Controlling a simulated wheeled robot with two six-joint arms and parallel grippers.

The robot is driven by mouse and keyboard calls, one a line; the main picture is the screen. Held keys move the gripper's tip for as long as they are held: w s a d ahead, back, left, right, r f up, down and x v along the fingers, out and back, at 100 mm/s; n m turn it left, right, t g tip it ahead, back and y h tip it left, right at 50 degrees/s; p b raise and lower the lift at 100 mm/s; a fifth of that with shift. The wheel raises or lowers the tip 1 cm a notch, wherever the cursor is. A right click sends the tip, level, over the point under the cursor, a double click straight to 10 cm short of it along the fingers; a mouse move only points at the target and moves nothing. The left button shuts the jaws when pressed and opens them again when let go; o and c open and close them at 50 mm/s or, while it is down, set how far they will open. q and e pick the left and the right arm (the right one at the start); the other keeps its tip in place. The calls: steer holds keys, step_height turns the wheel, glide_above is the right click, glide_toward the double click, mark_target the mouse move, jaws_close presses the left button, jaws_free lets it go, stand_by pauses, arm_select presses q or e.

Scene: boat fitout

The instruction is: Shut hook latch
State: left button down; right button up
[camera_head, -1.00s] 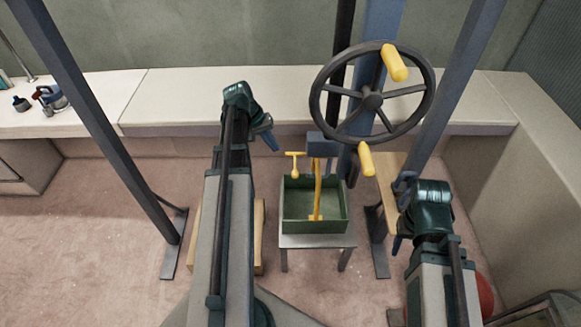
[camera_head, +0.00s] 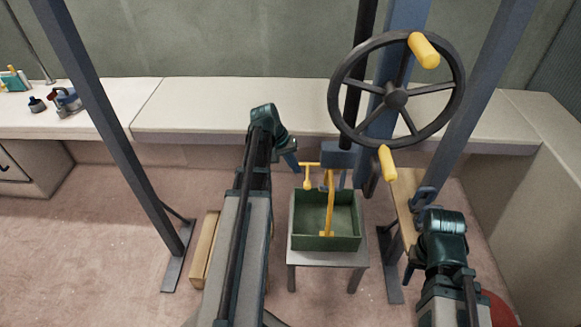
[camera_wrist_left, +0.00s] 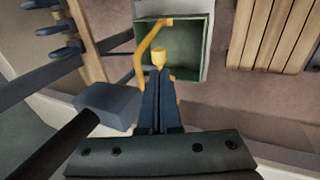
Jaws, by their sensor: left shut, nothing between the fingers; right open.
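A yellow bent bar (camera_head: 329,205) runs from a blue-grey block (camera_head: 338,154) on the post down into a green open box (camera_head: 312,243). A short yellow handle with a knob (camera_head: 308,182) sticks out to the left of the block. I cannot tell for sure which yellow part is the hook latch. My left gripper (camera_head: 295,167) is shut and empty, just left of the knob. In the left wrist view its fingertips (camera_wrist_left: 158,76) are right by the yellow knob (camera_wrist_left: 158,57); touching or apart is unclear. My right gripper (camera_head: 408,272) is open, low at the right, mostly hidden by its arm.
A large black handwheel (camera_head: 397,97) with yellow grips stands above and right of the block. A small grey table (camera_head: 330,259) carries the box. Steel posts rise either side. A wooden board (camera_head: 405,208) with blue hooks stands at the right.

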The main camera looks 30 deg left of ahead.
mark_target(305, 184)
arm_select(q)
steer(key=b+x, duration=0.4)
steer(key=x, duration=0.2)
steer(key=shift+w+f+b, duration=0.1)
steer(key=shift+f+b, duration=0.15)
steer(key=shift+b, duration=0.15)
arm_select(e)
step_height(305, 184, down, 6)
steer(key=shift+r, duration=0.1)
